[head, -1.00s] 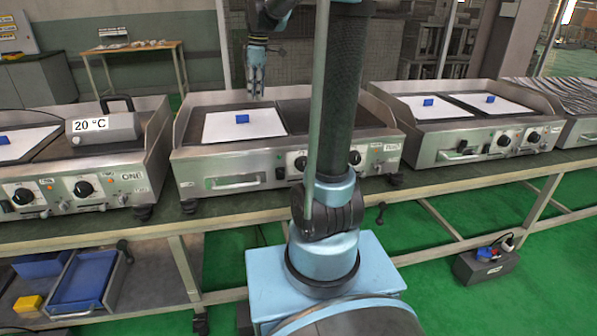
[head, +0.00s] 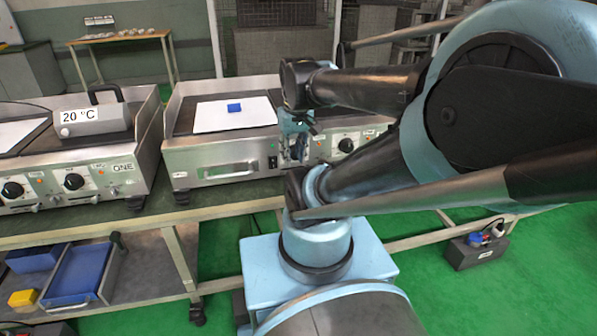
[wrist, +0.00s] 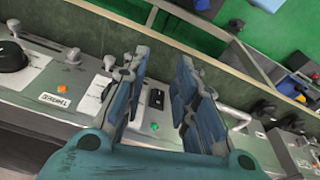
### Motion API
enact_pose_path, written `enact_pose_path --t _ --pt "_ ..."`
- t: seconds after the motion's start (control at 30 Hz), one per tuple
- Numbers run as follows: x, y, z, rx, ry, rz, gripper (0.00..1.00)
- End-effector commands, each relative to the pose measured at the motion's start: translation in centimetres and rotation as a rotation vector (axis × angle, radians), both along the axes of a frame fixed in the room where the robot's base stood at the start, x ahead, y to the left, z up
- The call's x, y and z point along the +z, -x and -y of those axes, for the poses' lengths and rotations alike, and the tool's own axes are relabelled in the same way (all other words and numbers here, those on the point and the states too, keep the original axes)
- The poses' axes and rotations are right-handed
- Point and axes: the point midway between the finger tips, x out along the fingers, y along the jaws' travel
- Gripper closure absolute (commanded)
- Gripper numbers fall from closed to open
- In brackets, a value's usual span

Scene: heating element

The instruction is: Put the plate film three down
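A white plate film (head: 212,116) with a blue block handle (head: 235,106) lies flat on the left part of the middle griddle (head: 205,158). Part of another white film (head: 12,132) shows on the left griddle at the picture's edge. No number shows on either film. My gripper (head: 297,140) hangs before the front of the middle griddle, right of its film. In the wrist view my gripper (wrist: 163,80) has its blue fingers apart with nothing held between them, above a griddle's front panel. My arm hides the right griddles and any films there.
A grey device (head: 93,120) reading 20 °C stands on the left griddle marked ONE. Knobs and switches line the griddle fronts. A blue tray (head: 80,278) lies on the lower shelf. A box (head: 475,248) stands on the green floor.

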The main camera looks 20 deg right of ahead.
Motion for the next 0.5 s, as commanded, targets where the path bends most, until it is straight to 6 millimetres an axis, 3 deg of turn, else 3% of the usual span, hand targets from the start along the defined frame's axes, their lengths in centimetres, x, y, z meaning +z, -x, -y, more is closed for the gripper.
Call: enact_pose_path --t 0.1,0.2,0.5 --pt "-2.4 2.0 0.5 -0.093 -0.006 0.01 0.74" --pt "-3.6 2.9 0.8 -0.143 -0.011 0.015 0.74" --pt "-4.3 3.5 1.0 -0.175 -0.015 0.019 0.74"
